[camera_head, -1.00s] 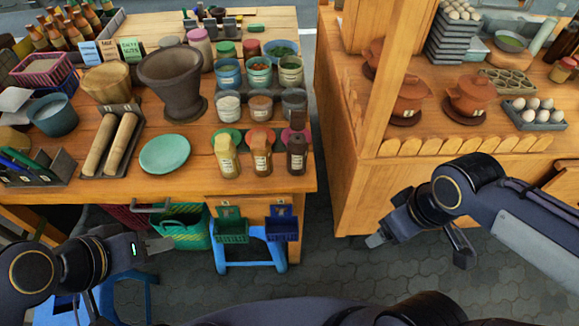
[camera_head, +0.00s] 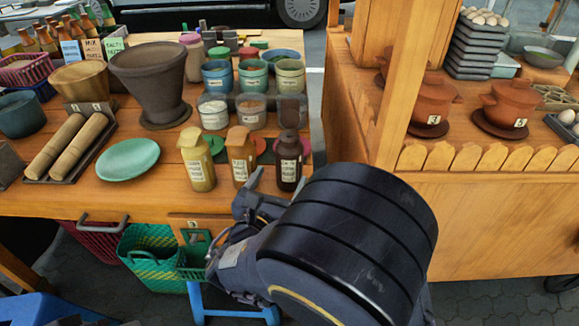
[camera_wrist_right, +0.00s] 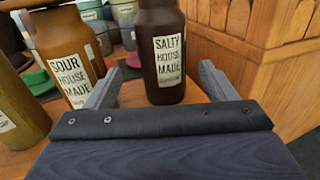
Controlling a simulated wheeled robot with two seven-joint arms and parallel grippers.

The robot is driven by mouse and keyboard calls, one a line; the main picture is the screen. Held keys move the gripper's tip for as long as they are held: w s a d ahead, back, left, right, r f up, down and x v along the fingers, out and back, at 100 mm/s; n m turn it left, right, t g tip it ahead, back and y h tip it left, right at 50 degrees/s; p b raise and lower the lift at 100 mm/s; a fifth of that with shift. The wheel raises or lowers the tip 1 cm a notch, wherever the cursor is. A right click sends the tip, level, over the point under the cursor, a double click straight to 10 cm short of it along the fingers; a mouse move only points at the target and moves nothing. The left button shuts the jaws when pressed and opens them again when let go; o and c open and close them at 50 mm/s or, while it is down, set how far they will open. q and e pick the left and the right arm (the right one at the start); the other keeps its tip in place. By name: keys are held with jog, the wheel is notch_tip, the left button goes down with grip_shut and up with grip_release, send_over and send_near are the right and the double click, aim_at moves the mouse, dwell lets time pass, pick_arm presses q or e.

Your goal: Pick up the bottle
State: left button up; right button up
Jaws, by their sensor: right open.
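Three labelled bottles stand upright in a row at the table's front edge: a yellow bottle (camera_head: 198,165), an amber bottle (camera_head: 241,160) and a dark brown bottle (camera_head: 289,160). My right gripper (camera_head: 280,182) is open and empty, just in front of the dark brown bottle. In the right wrist view, the dark bottle (camera_wrist_right: 165,50) reads "SALTY HOUSE MADE" and stands ahead between the open fingers (camera_wrist_right: 160,82), with no visible grip. The amber bottle (camera_wrist_right: 66,58) reads "SOUR HOUSE MADE" and stands close to the left finger. My left gripper is out of view.
Lidded jars (camera_head: 213,114) stand behind the bottles. A green plate (camera_head: 127,159) and a grey mortar (camera_head: 150,75) are to the left. A wooden counter (camera_head: 480,215) with clay pots (camera_head: 432,102) stands at right, across a gap. Baskets (camera_head: 152,257) hang below the table edge.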

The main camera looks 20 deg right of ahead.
aim_at(292, 157)
jog(key=shift+w+d, duration=0.35)
jog(key=shift+w, duration=0.3)
jog(key=x, duration=0.3)
jog(key=b+x, duration=0.1)
jog(key=x, duration=0.2)
jog(key=shift+d+r, duration=0.1)
jog(key=shift+d, duration=0.3)
jog(key=shift+r, duration=0.1)
jog(key=c, duration=1.1)
